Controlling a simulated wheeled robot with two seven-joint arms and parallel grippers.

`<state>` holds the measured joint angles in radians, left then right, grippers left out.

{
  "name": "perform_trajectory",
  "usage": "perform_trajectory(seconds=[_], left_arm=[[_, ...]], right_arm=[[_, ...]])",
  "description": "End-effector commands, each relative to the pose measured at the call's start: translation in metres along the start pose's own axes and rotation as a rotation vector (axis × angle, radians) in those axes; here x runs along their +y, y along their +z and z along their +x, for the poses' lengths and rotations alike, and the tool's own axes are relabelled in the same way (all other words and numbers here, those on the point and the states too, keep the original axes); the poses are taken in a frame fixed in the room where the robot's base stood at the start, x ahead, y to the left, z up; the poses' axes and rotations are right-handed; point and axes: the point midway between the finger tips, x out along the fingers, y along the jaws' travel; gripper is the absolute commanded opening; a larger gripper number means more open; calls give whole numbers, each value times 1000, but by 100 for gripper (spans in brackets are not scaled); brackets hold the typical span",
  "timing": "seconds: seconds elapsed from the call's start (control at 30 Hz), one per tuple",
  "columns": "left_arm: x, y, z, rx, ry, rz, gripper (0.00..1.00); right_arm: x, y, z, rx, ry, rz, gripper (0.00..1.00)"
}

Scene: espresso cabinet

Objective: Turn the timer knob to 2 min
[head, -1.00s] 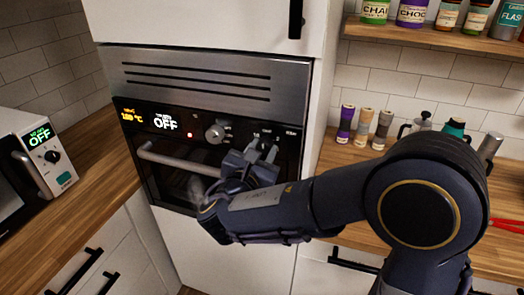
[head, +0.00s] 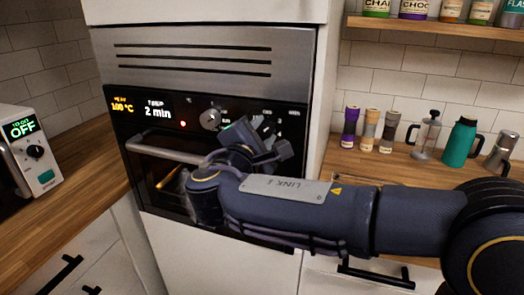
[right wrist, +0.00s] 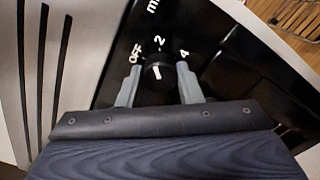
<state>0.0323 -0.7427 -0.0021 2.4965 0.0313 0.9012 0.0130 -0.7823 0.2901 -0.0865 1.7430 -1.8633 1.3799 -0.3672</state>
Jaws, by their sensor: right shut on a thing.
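The timer knob (right wrist: 158,72) is a small black dial with a white mark, on the oven's black panel. White labels OFF, 2 and 4 stand around it in the right wrist view. My right gripper (right wrist: 160,78) has its two grey fingers on either side of the knob and is shut on it. In the head view the right gripper (head: 258,130) covers the knob. The oven display (head: 157,110) reads 2 min in white, with an orange 100 °C beside it. My left gripper is not in view.
A silver knob (head: 210,119) sits left of my right gripper. The oven door handle (head: 165,151) runs below the panel. A white appliance (head: 35,150) showing OFF stands on the left counter. Spice jars, a French press and a teal jug (head: 460,140) stand on the right counter.

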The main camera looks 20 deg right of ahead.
Motion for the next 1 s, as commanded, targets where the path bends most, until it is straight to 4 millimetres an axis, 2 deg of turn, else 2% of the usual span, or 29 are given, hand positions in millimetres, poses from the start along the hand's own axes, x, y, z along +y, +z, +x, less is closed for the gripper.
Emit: perform_trajectory(seconds=[0.03, 0.33, 1.0], left_arm=[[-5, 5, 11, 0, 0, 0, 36], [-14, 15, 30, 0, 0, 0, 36], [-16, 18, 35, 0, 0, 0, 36]], right_arm=[[-5, -3, 0, -1, -1, 38, 9], [-3, -2, 0, 0, -2, 204, 9], [-1, 0, 0, 0, -2, 270, 9]])
